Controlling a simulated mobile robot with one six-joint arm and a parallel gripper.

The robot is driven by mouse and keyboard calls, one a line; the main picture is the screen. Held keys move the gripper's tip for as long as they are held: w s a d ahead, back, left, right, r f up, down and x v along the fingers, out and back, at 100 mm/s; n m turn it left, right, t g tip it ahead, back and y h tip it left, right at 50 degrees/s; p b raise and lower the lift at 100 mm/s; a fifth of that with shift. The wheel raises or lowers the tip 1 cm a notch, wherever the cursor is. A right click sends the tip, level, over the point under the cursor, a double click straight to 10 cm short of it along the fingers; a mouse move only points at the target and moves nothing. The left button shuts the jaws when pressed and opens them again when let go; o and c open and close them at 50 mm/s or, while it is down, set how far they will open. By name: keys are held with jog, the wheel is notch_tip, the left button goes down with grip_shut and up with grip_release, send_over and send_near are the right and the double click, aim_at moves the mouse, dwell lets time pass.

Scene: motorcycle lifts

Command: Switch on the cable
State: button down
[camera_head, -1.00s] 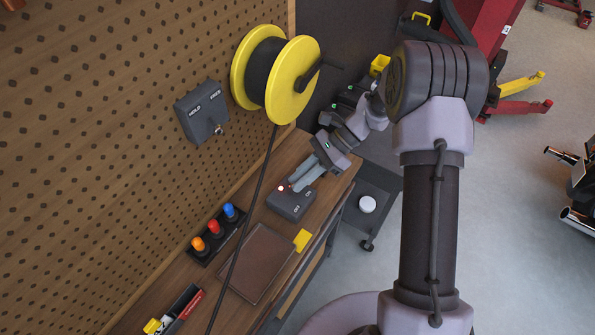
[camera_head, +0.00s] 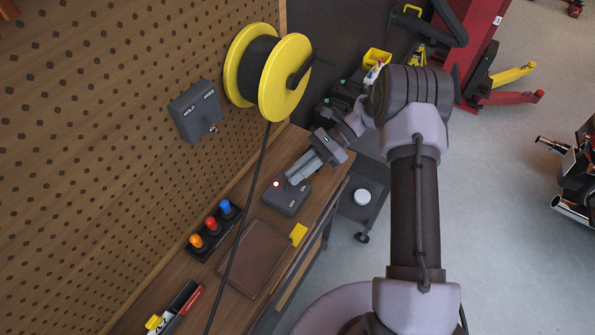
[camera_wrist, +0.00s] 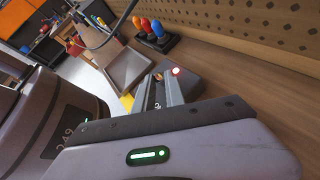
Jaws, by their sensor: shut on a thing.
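A dark grey switch box (camera_head: 287,199) lettered OFF and ON sits on the wooden bench. A small lamp (camera_head: 276,184) glows at its far left corner, white with a reddish rim; the lamp also shows in the wrist view (camera_wrist: 176,71). My gripper (camera_head: 293,179) reaches down to the far side of the box, its fingers close together and shut on the switch's lever. The lever itself is hidden by the fingers. In the wrist view my gripper (camera_wrist: 168,92) is at the box (camera_wrist: 190,84). A black cable (camera_head: 245,205) hangs from a yellow reel (camera_head: 285,78).
A grey box lettered HOLD and FREE (camera_head: 194,110) is on the pegboard. Orange, red and blue knobs (camera_head: 212,224) stand left of the switch box. A brown tray (camera_head: 252,258) and yellow block (camera_head: 298,235) lie nearer. Open floor is at the right.

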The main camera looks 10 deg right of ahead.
jog(key=c, duration=1.4)
grip_release()
jog(key=p+v, duration=0.3)
jog(key=v, duration=1.4)
jog(key=shift+w+d+r, duration=0.1)
jog(key=shift+r, duration=0.1)
